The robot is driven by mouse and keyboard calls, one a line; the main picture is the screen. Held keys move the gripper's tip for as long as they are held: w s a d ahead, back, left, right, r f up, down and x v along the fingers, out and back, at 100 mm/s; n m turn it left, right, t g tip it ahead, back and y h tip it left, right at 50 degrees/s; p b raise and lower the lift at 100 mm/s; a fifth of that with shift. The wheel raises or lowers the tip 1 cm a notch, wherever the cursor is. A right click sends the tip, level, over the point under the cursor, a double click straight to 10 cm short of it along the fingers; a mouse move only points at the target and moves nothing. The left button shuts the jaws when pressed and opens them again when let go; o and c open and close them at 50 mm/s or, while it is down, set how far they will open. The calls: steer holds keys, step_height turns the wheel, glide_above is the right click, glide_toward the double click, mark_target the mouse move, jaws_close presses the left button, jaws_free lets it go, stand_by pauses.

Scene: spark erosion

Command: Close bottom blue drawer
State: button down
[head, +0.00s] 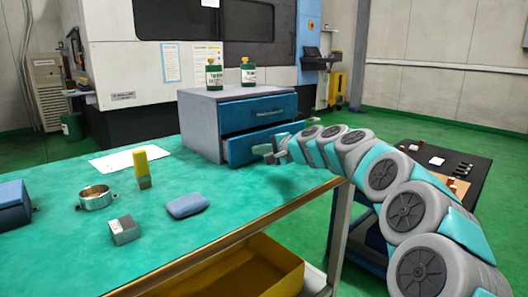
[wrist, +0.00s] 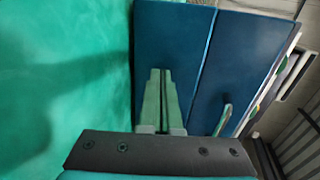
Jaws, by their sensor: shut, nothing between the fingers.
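The grey drawer cabinet (head: 200,125) stands on the green table and has two blue drawers. The bottom blue drawer (head: 243,151) sticks out a little past the top blue drawer (head: 250,112), with a dark gap above its front. My gripper (head: 270,154) is at the front of the bottom drawer, with its fingers together and empty. In the wrist view, my gripper (wrist: 161,72) lies over the bottom drawer's blue front (wrist: 165,35); I cannot tell whether it touches. The bottom drawer's handle is hidden. The top drawer's handle (wrist: 225,118) shows to the right.
Two green bottles (head: 214,74) (head: 248,70) stand on the cabinet. On the table (head: 160,245) are a blue soap-like block (head: 187,205), a metal cube (head: 124,230), a yellow-topped piece (head: 142,168), a metal ring (head: 96,198) and paper (head: 125,159). A dark cart (head: 465,165) stands right.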

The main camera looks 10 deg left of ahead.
mark_target(250, 146)
steer(key=shift+a, duration=0.1)
stand_by(0.3)
steer(key=w+a+p, duration=0.1)
steer(key=w+a, duration=0.1)
steer(key=a, duration=0.1)
steer(key=shift+w+a, duration=0.1)
steer(key=shift+w, duration=0.25)
steer(key=shift+w+a, duration=0.1)
steer(key=shift+a, duration=0.1)
steer(key=shift+r, duration=0.1)
steer(key=shift+d, duration=0.1)
